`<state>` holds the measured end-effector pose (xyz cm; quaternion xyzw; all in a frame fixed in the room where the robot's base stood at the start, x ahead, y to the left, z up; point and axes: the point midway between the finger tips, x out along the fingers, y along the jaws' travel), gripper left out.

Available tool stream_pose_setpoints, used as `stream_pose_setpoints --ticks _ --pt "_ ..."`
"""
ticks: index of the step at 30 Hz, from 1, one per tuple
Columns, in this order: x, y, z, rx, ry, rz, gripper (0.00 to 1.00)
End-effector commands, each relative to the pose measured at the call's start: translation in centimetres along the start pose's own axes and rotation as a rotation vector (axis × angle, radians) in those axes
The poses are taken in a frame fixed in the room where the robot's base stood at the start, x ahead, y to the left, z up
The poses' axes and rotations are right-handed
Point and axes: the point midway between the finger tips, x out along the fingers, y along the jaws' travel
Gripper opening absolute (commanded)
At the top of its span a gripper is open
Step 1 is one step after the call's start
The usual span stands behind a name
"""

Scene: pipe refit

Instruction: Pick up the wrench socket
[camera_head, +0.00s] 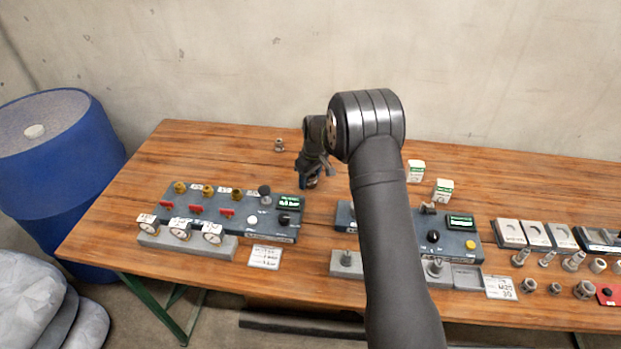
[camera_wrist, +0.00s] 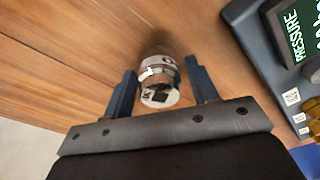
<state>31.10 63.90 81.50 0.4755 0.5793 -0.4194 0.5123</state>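The wrench socket (camera_head: 279,145) is a small grey metal cylinder. It stands alone near the back edge of the table, behind the left panel. In the wrist view the socket (camera_wrist: 160,84) shows a square hole in its end and appears between the two blue fingers, with a gap on each side. My gripper (camera_head: 313,174) is open and empty, to the right of the socket and nearer the front in the head view. The fingers (camera_wrist: 160,68) do not appear to touch it.
The left panel (camera_head: 228,210) with brass valves, red handles and a display lies in front of the gripper. It also shows at right in the wrist view (camera_wrist: 255,50). My arm hides part of the middle panel (camera_head: 458,238). Table (camera_head: 230,148) around the socket is clear.

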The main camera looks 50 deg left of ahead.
Motion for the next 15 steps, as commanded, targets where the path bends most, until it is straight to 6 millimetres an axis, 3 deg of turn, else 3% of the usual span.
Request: stream_pose_setpoints --ticks 1,6,15 --pt "-0.01 0.0 0.0 0.0 0.0 0.0 0.43" --pt "-0.03 0.0 0.0 0.0 0.0 0.0 0.1" --pt "-0.3 0.02 -0.06 0.0 0.001 0.001 0.1"
